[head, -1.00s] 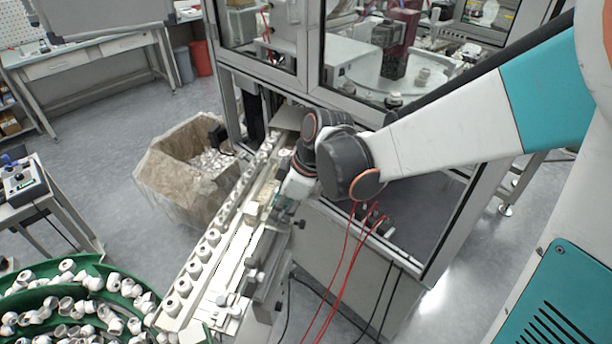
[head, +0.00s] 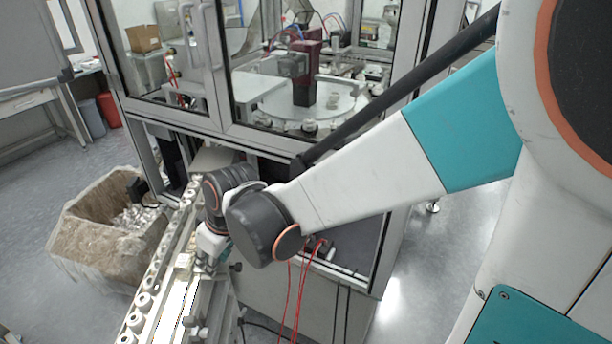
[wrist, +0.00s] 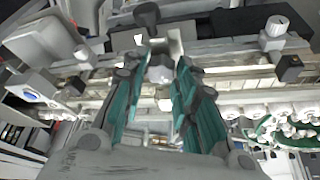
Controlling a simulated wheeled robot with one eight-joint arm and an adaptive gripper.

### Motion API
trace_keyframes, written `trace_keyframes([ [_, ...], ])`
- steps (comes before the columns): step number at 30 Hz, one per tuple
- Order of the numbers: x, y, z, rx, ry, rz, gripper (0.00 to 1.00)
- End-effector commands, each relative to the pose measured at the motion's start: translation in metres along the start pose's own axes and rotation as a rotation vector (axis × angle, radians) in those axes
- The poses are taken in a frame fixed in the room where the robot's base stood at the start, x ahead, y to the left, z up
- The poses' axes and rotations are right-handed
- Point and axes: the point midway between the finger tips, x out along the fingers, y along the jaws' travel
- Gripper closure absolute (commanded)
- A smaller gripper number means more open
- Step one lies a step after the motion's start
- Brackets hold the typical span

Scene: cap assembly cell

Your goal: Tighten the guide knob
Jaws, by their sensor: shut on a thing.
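In the wrist view my gripper (wrist: 160,68) has its two teal fingers on either side of a small light-grey faceted knob (wrist: 160,73), which I take as the guide knob. The jaws are shut on it, at the guide rail. In the head view my gripper (head: 211,256) is down at the conveyor rail, and my wrist partly covers it. The knob between the fingers is hidden there.
A line of white caps (head: 143,301) runs along the conveyor beside the rail. Another dark knob (wrist: 147,14) and a grey knob (wrist: 277,27) stand near the fingers. The glazed machine cabinet (head: 215,130) rises behind, with red cables (head: 290,300) below my arm. A bin (head: 85,240) stands left.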

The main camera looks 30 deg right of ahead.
Motion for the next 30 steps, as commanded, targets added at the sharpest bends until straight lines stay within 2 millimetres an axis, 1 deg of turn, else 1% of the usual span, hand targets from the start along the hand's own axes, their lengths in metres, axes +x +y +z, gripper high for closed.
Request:
trace_keyframes([
  [11, -0.001, -0.001, 0.001, 0.002, 0.0, 0.001, 0.97],
  [12, -0.001, -0.001, 0.001, 0.002, 0.0, 0.001, 0.64],
  [13, -0.001, -0.001, 0.001, 0.002, 0.0, 0.001, 0.57],
  [14, -0.001, -0.001, 0.001, 0.002, 0.0, 0.001, 0.53],
  [25, -0.002, -0.001, 0.002, 0.002, 0.0, 0.001, 0.53],
  [30, -0.014, -0.001, 0.002, 0.002, 0.0, 0.001, 0.53],
])
